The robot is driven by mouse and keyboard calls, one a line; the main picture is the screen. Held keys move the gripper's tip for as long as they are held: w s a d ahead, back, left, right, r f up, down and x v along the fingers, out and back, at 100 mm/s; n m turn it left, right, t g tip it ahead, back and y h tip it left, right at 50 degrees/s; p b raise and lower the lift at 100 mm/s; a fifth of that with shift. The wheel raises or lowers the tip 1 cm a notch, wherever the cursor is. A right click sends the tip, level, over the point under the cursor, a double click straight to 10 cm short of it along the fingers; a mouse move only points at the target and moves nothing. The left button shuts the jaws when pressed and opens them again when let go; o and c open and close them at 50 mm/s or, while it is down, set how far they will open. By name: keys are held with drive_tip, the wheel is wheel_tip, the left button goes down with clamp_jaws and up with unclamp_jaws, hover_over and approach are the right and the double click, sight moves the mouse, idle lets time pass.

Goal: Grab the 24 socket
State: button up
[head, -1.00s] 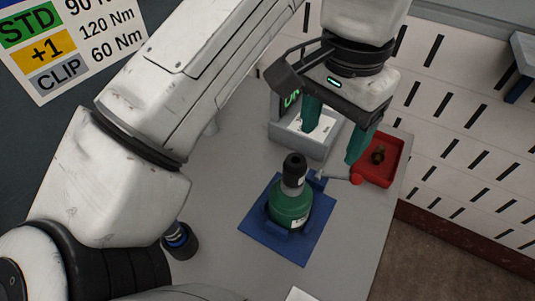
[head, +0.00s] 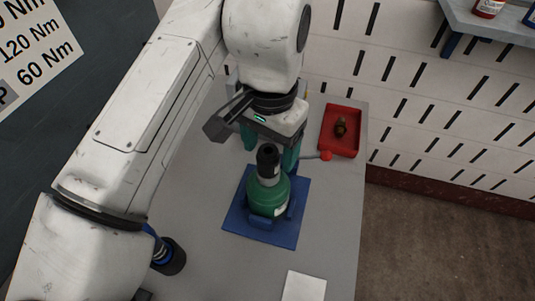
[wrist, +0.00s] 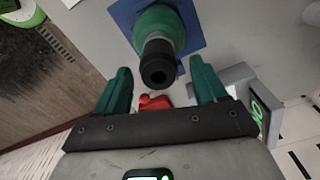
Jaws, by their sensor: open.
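A green bottle-shaped body (head: 268,196) with a grey neck and a black hollow cylindrical tip (head: 267,157) stands upright on a blue base (head: 245,220). No 24 marking is readable, so I cannot tell whether the black tip is the 24 socket. My gripper (head: 269,150) is open and empty, just behind the tip, its teal fingers spread to either side. In the wrist view, the black tip (wrist: 159,66) lies between the fingertips of my gripper (wrist: 160,70), apart from both. The green body (wrist: 158,22) shows beyond it.
A red tray (head: 353,118) holding a small brown object (head: 341,127) sits at the table's back right. A dark cylinder with a blue ring (head: 168,255) stands at front left. A white sheet (head: 304,286) lies at front. A grey box (wrist: 236,78) is beside the right finger.

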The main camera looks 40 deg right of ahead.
drive_tip(key=shift+f, duration=1.15)
drive_tip(key=c, duration=1.2)
